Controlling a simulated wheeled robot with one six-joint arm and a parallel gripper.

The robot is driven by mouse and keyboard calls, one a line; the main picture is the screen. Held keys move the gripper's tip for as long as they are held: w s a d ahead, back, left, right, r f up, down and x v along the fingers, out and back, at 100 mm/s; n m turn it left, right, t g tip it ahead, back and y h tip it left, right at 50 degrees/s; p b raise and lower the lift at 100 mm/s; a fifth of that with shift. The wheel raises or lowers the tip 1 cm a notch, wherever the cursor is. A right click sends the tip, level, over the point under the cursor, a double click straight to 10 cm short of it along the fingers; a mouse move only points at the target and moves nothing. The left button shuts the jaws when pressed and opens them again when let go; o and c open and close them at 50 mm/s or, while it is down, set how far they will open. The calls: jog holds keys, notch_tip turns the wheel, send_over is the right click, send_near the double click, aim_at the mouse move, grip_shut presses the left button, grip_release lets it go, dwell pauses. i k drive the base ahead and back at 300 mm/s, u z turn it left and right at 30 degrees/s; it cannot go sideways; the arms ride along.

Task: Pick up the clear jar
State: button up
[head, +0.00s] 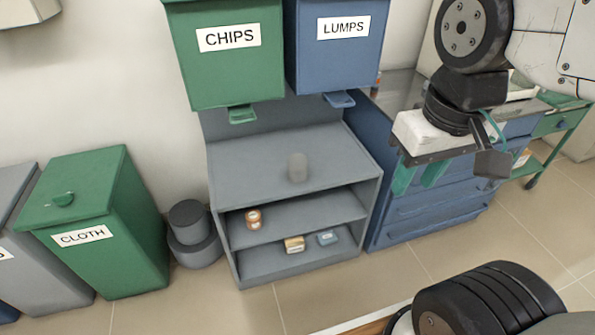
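The clear jar (297,167) appears as a small, greyish, see-through cylinder. It stands upright on the top of the grey shelf unit (240,172), near the middle. My gripper (419,177) hangs to the right of the shelf unit, in front of the blue drawer cabinet in the picture. Its two teal fingers point down and are spread apart, with nothing seen between them. It is well clear of the jar.
A green CHIPS bin (225,70) and a blue LUMPS bin (335,62) hang above the shelf unit's back. Small containers sit on the lower shelves, including an orange-brown jar (254,219). A blue drawer cabinet (430,212) stands right. A green CLOTH bin (125,200) stands left.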

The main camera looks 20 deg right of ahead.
aim_at(296, 164)
jog(key=z, duration=1.9)
jog(key=i, duration=1)
jog(key=u, duration=3.05)
